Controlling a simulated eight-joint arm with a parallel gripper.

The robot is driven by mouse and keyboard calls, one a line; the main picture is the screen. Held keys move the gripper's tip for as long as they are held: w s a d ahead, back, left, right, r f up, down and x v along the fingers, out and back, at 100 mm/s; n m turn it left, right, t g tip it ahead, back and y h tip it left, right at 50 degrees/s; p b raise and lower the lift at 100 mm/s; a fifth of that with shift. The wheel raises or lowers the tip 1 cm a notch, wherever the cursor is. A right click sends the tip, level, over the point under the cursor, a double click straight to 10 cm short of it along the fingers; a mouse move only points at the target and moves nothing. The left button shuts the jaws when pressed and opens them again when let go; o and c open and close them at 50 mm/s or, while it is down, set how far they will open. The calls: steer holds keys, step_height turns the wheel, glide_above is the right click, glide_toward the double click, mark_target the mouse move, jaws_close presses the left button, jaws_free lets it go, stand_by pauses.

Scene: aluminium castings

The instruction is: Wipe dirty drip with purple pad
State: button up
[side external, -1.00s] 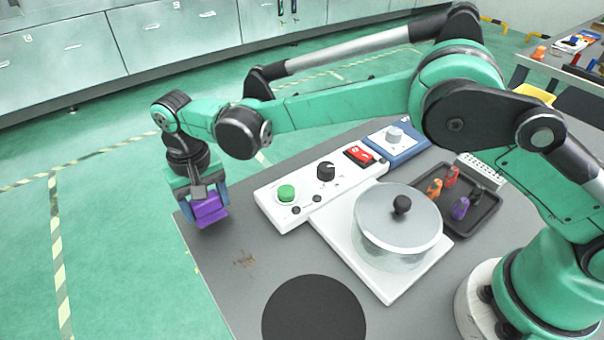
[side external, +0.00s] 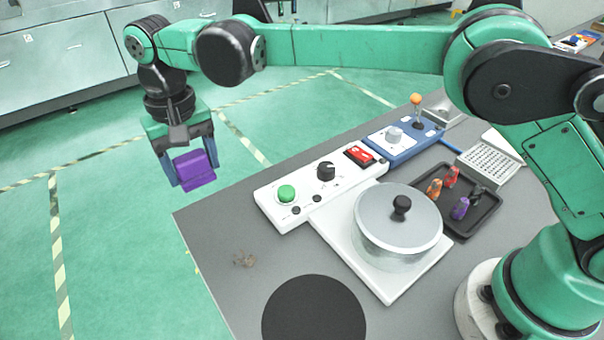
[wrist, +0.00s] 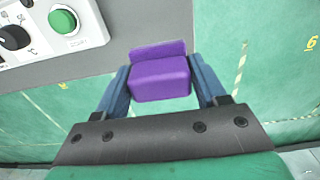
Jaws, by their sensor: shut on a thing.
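My gripper (side external: 188,170) is shut on the purple pad (side external: 197,175) and holds it up in the air at the left, above the table's far left corner or just outside it. In the wrist view the pad (wrist: 160,75) sits squarely between the two blue fingers, with grey table and green floor behind it. The dirty drip (side external: 244,259) is a small brown stain on the grey table, below and to the right of the pad and apart from it. The drip does not show in the wrist view.
A white control panel with a green button (side external: 286,194) and black knob stands right of the drip. A lidded pot (side external: 398,225) is on a white plate beyond. A black disc (side external: 314,312) lies at the front. A dark tray (side external: 478,214) holds small coloured pieces.

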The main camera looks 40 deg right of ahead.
glide_toward(237, 243)
steer(key=shift+f, duration=2.8)
steer(key=shift+s+f, duration=0.5)
steer(key=shift+f, duration=0.1)
steer(key=shift+c, duration=0.6)
steer(key=shift+s, duration=3)
steer(key=shift+w, duration=3.3)
steer(key=shift+w+r, duration=0.1)
steer(key=shift+w, duration=0.1)
step_height(237, 243, up, 8)
